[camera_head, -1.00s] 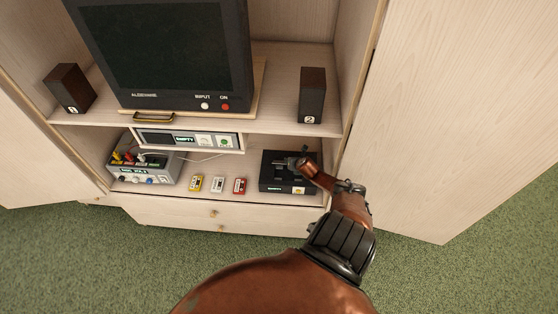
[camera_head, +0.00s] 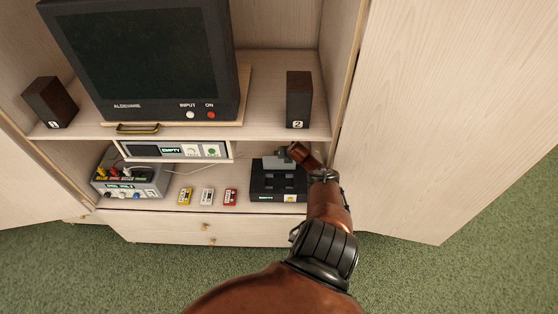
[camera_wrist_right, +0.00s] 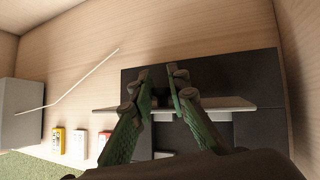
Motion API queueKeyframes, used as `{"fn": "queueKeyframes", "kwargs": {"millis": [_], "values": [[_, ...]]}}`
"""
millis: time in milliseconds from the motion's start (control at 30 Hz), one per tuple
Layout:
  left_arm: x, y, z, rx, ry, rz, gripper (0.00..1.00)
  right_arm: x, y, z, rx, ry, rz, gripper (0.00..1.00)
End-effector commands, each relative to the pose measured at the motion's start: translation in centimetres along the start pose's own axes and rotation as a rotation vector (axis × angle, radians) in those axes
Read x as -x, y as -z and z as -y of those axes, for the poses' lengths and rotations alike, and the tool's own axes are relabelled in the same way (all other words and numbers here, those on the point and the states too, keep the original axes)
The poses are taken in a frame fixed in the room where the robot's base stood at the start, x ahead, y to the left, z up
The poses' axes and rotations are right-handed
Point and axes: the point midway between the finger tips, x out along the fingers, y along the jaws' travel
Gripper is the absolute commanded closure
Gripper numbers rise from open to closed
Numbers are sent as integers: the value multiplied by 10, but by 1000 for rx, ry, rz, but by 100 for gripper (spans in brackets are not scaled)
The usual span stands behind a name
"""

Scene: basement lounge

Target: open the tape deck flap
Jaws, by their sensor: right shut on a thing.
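The black tape deck (camera_head: 278,190) sits on the lower shelf at the right. Its grey flap (camera_head: 277,163) stands up at the back of the deck, and the dark recess in front of it shows. In the right wrist view the flap (camera_wrist_right: 235,103) is a thin pale plate crossing the black deck (camera_wrist_right: 252,75). My right gripper (camera_head: 291,152) is at the flap's right part. In the wrist view its green-padded fingers (camera_wrist_right: 161,76) are shut on the flap, one on either side. My left gripper is out of view.
Yellow (camera_head: 185,196), white (camera_head: 207,196) and red (camera_head: 230,197) cassettes lie left of the deck. A grey box with plugs (camera_head: 130,182) stands further left. The upper shelf (camera_head: 265,117) is above, and the open cabinet door (camera_head: 430,120) is at the right.

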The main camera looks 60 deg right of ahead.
Motion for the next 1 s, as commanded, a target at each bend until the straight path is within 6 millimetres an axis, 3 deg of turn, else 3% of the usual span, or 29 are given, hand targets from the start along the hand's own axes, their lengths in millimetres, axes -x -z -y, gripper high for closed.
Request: {"fn": "queueKeyframes", "kwargs": {"millis": [667, 700, 900, 1000], "values": [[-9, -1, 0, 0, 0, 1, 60, -6, -1, 5, 4, 6, -4, 100], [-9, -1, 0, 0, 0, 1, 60, -6, 0, 5, 4, 6, -5, 84], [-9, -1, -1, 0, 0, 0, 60, -6, 0, 4, 3, 4, -6, 70], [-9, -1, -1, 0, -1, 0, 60, -5, -1, 4, 3, 3, -5, 69]]}}
